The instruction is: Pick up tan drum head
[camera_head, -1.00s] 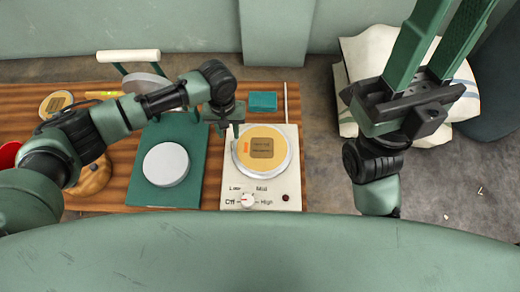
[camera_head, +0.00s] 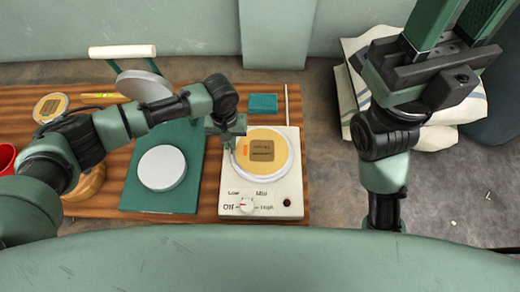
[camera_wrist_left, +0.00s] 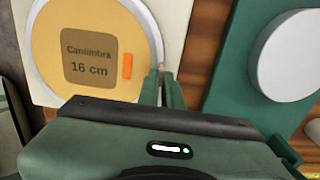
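The tan drum head (camera_head: 262,146) is a flat round disc with a brown label and a small orange mark. It is over the round plate of a white hot plate (camera_head: 270,204), shifted a little from the plate's pale ring, which shows at its lower left. In the left wrist view the drum head (camera_wrist_left: 95,85) fills the upper left. My left gripper (camera_head: 234,140) is at its left rim, fingers close together on the edge; the fingertips show in the left wrist view (camera_wrist_left: 161,78). My right gripper (camera_head: 462,25) is raised at right, its fingertips out of frame.
A green board (camera_head: 143,200) with a pale round disc (camera_head: 162,168) lies left of the hot plate. A teal block (camera_head: 263,103) is behind it. Another tan disc (camera_head: 50,107), a red cup (camera_head: 6,158) and a wooden bowl (camera_head: 88,183) are at left. Cushions (camera_head: 350,90) lie on the floor.

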